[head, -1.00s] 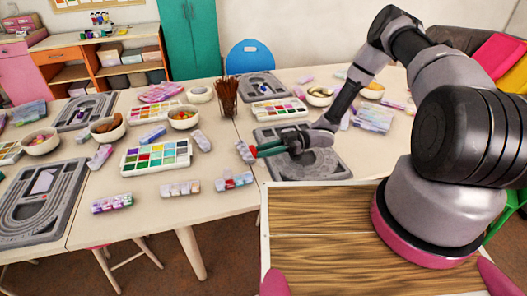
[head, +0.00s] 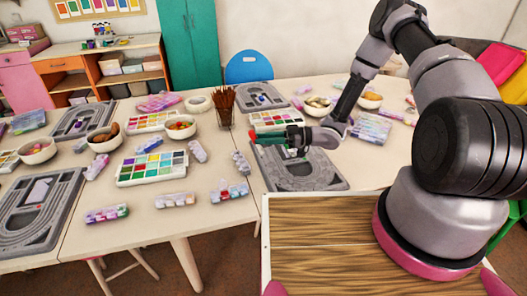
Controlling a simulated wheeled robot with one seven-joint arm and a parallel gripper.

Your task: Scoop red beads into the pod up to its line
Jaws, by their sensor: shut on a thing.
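My gripper (head: 285,141) is shut on a small green thing with a red end (head: 254,135), which looks like a scoop, held over the grey bead board (head: 325,178) at the middle right. A second red patch shows just below the fingers; I cannot tell what it is. A small pale pod-like box (head: 241,163) lies on the table to the left of the held thing, apart from it. More such boxes (head: 230,193) lie nearer the front. I cannot tell which is the pod, and no fill line shows. Red beads are too small to make out.
A white palette tray (head: 152,167) with coloured compartments lies left; another tray (head: 275,120) lies behind my gripper. A cup of brown sticks (head: 222,116) and a bowl of orange-red pieces (head: 180,128) stand at the back. Bare tabletop (head: 225,225) shows in front.

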